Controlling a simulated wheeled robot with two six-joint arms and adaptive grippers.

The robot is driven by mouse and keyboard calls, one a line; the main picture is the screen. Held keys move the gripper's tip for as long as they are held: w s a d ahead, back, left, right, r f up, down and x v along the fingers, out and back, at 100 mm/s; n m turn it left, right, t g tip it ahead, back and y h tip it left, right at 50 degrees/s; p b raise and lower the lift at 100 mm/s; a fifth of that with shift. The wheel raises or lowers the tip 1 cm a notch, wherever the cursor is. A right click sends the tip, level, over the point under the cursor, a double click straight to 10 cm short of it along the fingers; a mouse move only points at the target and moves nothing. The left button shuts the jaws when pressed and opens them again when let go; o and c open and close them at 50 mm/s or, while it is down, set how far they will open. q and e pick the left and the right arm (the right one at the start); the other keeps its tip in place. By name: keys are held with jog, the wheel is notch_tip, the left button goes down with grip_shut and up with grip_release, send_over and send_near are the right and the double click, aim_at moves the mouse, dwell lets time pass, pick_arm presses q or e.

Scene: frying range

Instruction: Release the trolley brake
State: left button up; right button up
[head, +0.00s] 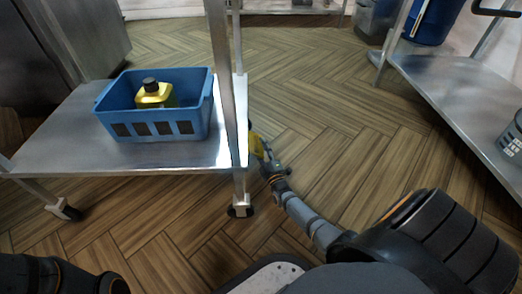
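The metal trolley (60,150) stands at the left on small casters. Its near-left caster (68,212) and near-right caster (240,210) show on the floor. My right arm reaches forward and low along the trolley's right side. My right gripper (262,152) is close to the floor, just right of the trolley's right edge and beyond the near-right leg. A small yellow part (255,143) shows at its tip, partly hidden by the trolley. I cannot tell what it belongs to, or whether the fingers touch anything. No brake lever can be made out clearly. My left gripper is out of view.
A blue crate (205,118) with a yellow bottle (154,96) stands on the trolley's shelf. A metal shelf unit (440,80) stands at the right, with a grey can (512,138) on it. The wooden floor between them is clear.

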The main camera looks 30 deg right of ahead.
grip_shut()
dwell(0.3)
